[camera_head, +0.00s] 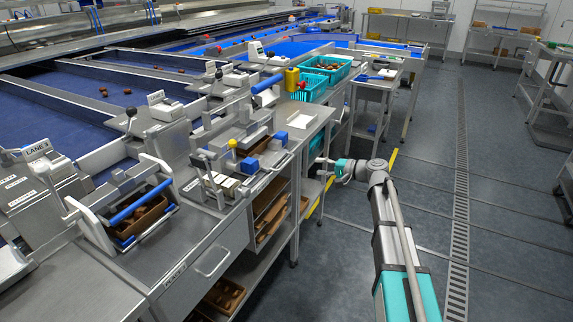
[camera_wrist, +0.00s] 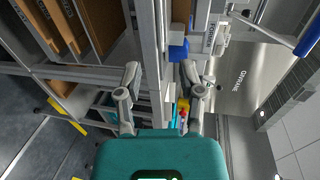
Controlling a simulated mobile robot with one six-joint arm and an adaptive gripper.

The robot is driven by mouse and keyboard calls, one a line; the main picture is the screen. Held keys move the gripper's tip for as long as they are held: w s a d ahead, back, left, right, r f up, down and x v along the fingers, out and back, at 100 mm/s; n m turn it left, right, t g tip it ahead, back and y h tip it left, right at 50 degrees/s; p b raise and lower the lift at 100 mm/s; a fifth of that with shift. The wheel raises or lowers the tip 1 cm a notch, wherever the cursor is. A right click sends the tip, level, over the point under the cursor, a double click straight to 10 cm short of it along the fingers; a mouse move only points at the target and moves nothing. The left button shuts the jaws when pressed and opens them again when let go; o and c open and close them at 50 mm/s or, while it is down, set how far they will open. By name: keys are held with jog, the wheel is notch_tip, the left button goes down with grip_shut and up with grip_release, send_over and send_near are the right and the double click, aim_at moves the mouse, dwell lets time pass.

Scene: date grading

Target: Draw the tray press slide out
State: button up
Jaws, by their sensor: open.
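A tray press stands on the steel bench in the head view, with a yellow knob and pale trays; I take its grey slide (camera_head: 222,184) to be at the front. A blue block (camera_head: 250,165) sits at its near end, and another lies farther right. In the wrist view a blue block (camera_wrist: 178,50) shows just beyond the right finger, beside a grey rail. My gripper (camera_head: 322,172) is beside the bench's right side, low and apart from the press. In the wrist view my gripper (camera_wrist: 161,78) is open, with the bench edge seen between its fingers and nothing held.
A second press with a blue bar (camera_head: 132,206) and brown tray stands at the front left. Shelves under the bench hold brown boxes (camera_head: 270,215). Teal crates (camera_head: 325,67) stand farther back. The floor (camera_head: 500,200) right of the bench is open.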

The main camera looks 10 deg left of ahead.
aim_at(287, 162)
jog(key=b+x, duration=0.2)
jog(key=x, duration=1.1)
jog(key=shift+w+a+b, duration=0.15)
jog(key=shift+a+b, duration=0.25)
grip_shut()
